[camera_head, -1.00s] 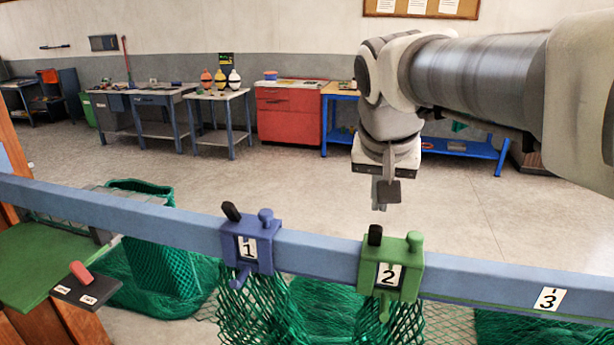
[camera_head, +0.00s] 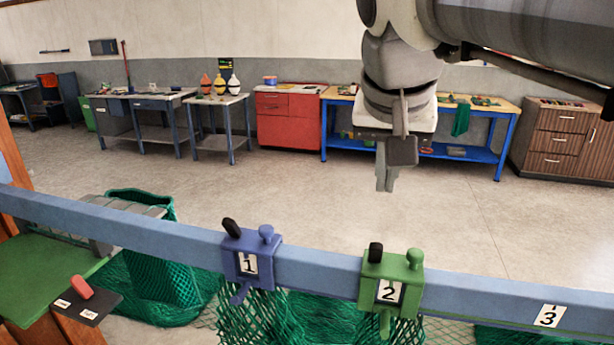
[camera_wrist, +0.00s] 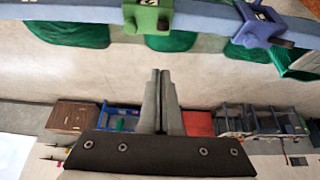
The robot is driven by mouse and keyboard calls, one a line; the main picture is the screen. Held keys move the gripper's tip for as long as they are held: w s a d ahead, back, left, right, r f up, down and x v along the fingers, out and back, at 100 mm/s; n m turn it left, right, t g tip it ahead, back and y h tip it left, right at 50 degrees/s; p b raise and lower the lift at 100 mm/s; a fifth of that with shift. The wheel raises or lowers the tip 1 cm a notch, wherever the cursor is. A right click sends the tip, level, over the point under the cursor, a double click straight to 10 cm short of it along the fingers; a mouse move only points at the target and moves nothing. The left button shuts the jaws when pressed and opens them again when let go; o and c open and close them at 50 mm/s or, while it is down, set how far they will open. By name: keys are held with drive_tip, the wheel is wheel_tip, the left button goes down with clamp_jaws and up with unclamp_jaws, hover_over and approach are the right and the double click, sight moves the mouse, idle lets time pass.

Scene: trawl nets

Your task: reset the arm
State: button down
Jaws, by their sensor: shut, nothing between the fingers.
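My gripper (camera_head: 385,186) hangs from my arm at the upper right of the head view, fingers pointing down. It is in the air above and behind the green clamp, as seen there, and touches nothing. In the wrist view my gripper (camera_wrist: 160,74) shows its two fingers closed together with nothing between them.
A blue rail (camera_head: 320,268) crosses the front, carrying a blue clamp marked 1 (camera_head: 248,256) and a green clamp marked 2 (camera_head: 391,280), with green nets (camera_head: 155,275) below. A green board (camera_head: 40,262) is at left. Workbenches and a red cabinet (camera_head: 288,118) line the wall; open floor lies between.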

drive_tip(key=shift+s, duration=0.15)
drive_tip(key=s+d+f+n, duration=0.1)
drive_tip(key=s+f, duration=0.4)
drive_tip(key=f, duration=0.3)
drive_tip(key=s+d+f+n+y, duration=0.1)
drive_tip(key=s+f+n, duration=0.1)
drive_tip(key=s+f, duration=0.3)
wheel_tip(320, 180, down, 3)
drive_tip(key=shift+s+f+n+y, duration=0.2)
drive_tip(key=shift+s+n+y, duration=0.1)
drive_tip(key=shift+s, duration=0.1)
drive_tip(key=shift+d, duration=0.1)
